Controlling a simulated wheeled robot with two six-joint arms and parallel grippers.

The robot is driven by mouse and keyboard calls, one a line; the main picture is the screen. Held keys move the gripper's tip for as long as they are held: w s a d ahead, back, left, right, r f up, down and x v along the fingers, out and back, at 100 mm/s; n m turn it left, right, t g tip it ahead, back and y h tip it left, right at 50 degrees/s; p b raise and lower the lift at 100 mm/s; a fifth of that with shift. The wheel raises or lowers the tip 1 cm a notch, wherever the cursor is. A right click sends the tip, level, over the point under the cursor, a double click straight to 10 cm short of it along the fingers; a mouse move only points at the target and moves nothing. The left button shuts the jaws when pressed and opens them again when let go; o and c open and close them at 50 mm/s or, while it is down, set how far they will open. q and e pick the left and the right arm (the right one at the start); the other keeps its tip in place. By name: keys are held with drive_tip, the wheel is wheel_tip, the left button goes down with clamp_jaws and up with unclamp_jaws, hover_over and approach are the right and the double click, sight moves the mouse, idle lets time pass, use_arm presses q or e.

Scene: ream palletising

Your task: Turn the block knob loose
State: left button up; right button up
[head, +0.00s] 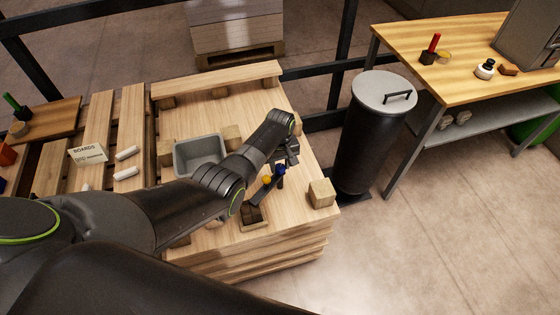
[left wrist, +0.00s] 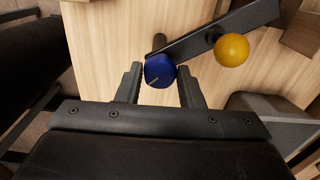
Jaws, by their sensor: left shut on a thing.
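The blue knob (left wrist: 159,72) sits at the end of a dark flat bar (left wrist: 205,35), which also carries a yellow ball (left wrist: 231,50). A pale line marks the knob's face. My left gripper (left wrist: 160,84) is shut on the blue knob, one fingertip at each side of it. In the head view the knob (head: 281,169) and the yellow ball (head: 266,180) show just below my left gripper (head: 284,161), over the boards' right part. My right gripper is not in view.
A grey bin (head: 200,155) and several small wooden blocks, one at the right corner (head: 321,193), stand on the stacked boards (head: 215,105). A dark lidded drum (head: 368,140) stands to the right, before a workbench (head: 450,70). The floor at lower right is clear.

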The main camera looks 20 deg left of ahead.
use_arm(q)
drive_tip(key=n+p, duration=0.1)
drive_tip(key=n, duration=0.3)
drive_tip(key=shift+w+r+n, duration=0.1)
drive_tip(key=shift+r+n, duration=0.05)
drive_tip(key=shift+n, duration=0.15)
drive_tip(key=shift+n+p, duration=0.35)
drive_tip(key=shift+n, duration=1.55)
drive_tip(key=o, duration=1)
drive_tip(key=shift+r, duration=0.3)
wheel_tip(320, 180, up, 8)
drive_tip(key=p, duration=0.3)
wheel_tip(320, 180, up, 9)
hover_over(280, 167)
drive_tip(key=shift+f, duration=0.15)
